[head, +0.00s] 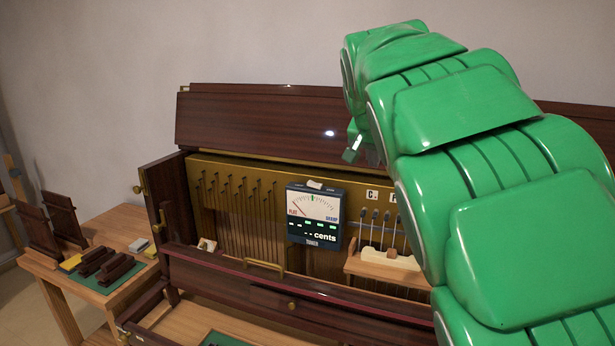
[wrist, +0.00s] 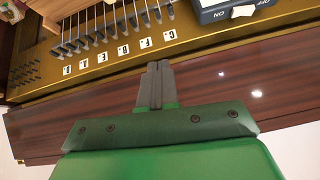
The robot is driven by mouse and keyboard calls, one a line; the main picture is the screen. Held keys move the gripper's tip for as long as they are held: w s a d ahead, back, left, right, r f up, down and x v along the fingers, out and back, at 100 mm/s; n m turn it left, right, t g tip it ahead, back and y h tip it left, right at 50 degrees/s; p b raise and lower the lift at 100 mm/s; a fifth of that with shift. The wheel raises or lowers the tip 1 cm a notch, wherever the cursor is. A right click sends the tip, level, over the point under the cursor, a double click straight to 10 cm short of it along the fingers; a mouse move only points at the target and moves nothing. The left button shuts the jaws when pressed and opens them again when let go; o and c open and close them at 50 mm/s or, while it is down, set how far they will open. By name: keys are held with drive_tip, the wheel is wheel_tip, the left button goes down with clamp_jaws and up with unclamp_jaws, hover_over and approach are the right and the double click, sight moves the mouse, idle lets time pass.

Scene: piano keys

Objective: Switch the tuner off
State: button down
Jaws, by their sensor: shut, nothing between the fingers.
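The tuner (head: 300,235) is a dark box with a needle dial and a lit green display reading dashes and "cents". It is mounted at the front of the open piano. A pale switch (head: 314,184) sits on its top edge. In the wrist view the tuner (wrist: 211,15) is partly cut off at the top right. Its switch (wrist: 243,11) lies between upside-down OFF and ON labels; I cannot tell which way it is tipped. My gripper (head: 352,150) is shut and empty, above and right of the tuner. In the wrist view its fingertips (wrist: 158,66) are apart from the switch.
A brass rail (head: 240,182) with tuning pins and letter tags runs behind the tuner. The raised dark wooden lid (head: 260,120) is behind my gripper. A wooden block with hammers (head: 385,265) is right of the tuner. A side table (head: 50,275) at left holds dark parts.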

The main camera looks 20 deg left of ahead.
drive_tip(key=w+a, duration=0.2)
drive_tip(key=a, duration=0.7)
drive_tip(key=w+a+f+t+y, duration=0.1)
drive_tip(key=w+a, duration=0.1)
drive_tip(key=a, duration=0.7)
drive_tip(key=shift+w+a+t, duration=0.2)
drive_tip(key=shift+w+t, duration=0.05)
drive_tip(key=shift+t, duration=0.05)
hover_over(315, 185)
drive_tip(key=s+a, duration=0.1)
drive_tip(key=shift+f, duration=3.45)
drive_tip(key=f, duration=0.2)
drive_tip(key=a+f, duration=0.1)
drive_tip(key=f, duration=0.1)
drive_tip(key=shift+s, duration=0.2)
